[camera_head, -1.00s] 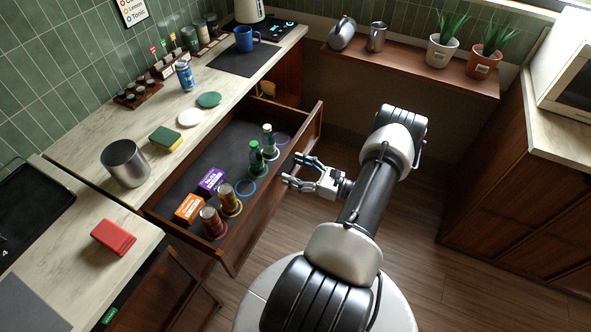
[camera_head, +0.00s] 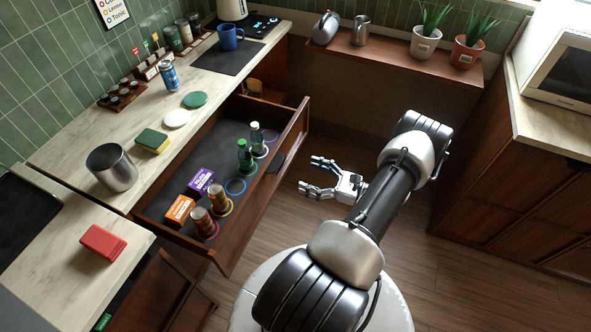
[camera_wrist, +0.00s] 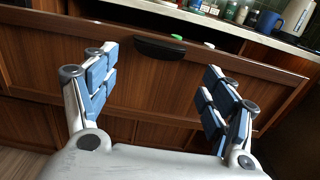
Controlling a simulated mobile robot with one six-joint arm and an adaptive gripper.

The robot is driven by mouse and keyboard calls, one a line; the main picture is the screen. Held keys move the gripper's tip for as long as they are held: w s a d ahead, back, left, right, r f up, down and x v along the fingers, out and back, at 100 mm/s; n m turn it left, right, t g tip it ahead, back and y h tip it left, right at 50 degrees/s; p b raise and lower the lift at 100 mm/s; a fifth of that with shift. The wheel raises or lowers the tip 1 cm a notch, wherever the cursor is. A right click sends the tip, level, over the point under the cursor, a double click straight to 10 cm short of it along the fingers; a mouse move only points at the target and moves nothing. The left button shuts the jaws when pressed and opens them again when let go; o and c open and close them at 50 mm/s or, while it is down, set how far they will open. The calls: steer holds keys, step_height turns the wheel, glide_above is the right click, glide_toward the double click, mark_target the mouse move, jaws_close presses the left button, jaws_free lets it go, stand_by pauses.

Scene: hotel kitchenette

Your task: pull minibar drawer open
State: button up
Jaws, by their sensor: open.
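The minibar drawer (camera_head: 238,245) stands pulled out from under the counter. Its dark handle (camera_head: 278,162) is on the front panel and also shows in the wrist view (camera_wrist: 160,48). Inside are green bottles (camera_head: 245,155), brown bottles (camera_head: 202,222), a purple box (camera_head: 201,181) and an orange box (camera_head: 179,209), with coloured rings on the drawer floor. My gripper (camera_head: 312,175) is open and empty, in front of the drawer and apart from the handle. In the wrist view its fingers (camera_wrist: 157,92) are spread wide, with the wooden drawer front beyond them.
The counter (camera_head: 70,142) carries a metal bucket (camera_head: 112,167), a sponge (camera_head: 152,140), a blue can (camera_head: 168,76) and a blue mug (camera_head: 229,37). A shelf (camera_head: 395,58) with plants is at the back. Wooden floor (camera_head: 330,215) is clear around my gripper.

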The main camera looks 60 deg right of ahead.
steer(key=shift+s+d, duration=0.1)
steer(key=shift+s, duration=1.4)
steer(key=shift+w, duration=0.1)
